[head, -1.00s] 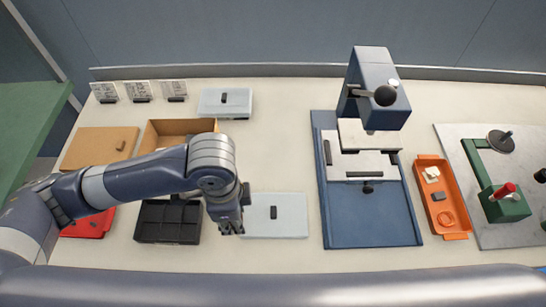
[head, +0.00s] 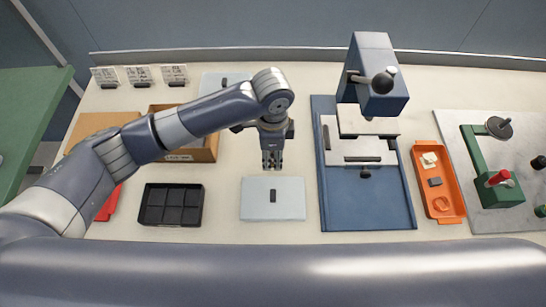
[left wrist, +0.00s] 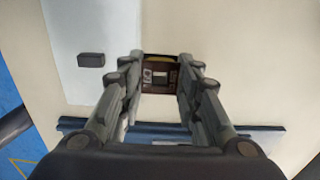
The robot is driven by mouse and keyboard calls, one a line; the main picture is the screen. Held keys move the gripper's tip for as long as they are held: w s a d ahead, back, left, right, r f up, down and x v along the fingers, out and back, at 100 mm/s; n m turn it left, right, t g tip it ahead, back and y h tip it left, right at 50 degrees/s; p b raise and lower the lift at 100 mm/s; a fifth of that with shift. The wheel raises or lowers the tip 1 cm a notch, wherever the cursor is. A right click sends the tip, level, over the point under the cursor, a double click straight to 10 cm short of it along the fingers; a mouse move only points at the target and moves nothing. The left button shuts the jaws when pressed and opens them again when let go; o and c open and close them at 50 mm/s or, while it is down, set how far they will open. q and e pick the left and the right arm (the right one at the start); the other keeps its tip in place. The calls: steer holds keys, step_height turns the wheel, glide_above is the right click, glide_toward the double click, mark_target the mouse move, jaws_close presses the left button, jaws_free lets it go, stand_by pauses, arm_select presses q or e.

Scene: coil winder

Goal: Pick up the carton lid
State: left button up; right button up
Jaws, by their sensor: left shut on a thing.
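The tan carton lid (head: 95,122) lies flat at the back left of the table, partly covered by my left arm; its knob is hidden now. The open cardboard carton (head: 205,148) is right of it, also partly behind the arm. My left gripper (head: 271,165) points down just behind the grey-white panel, right of the carton and apart from the lid. In the left wrist view its fingers (left wrist: 160,88) are closed on a small dark brown part (left wrist: 160,75) with light markings. My right gripper is not in view.
A black compartment tray (head: 172,220) and the grey-white panel with a dark handle (head: 255,208) lie in front. A blue press base (head: 365,210) stands to the right, beside an orange tray (head: 450,207). A red item (head: 108,207) is at left.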

arm_select(q)
steer(key=shift+w+d+f, duration=0.1)
steer(key=shift+f+p, duration=0.45)
steer(key=shift+f, duration=1.25)
steer(key=o, duration=1)
steer(key=shift+f, duration=0.1)
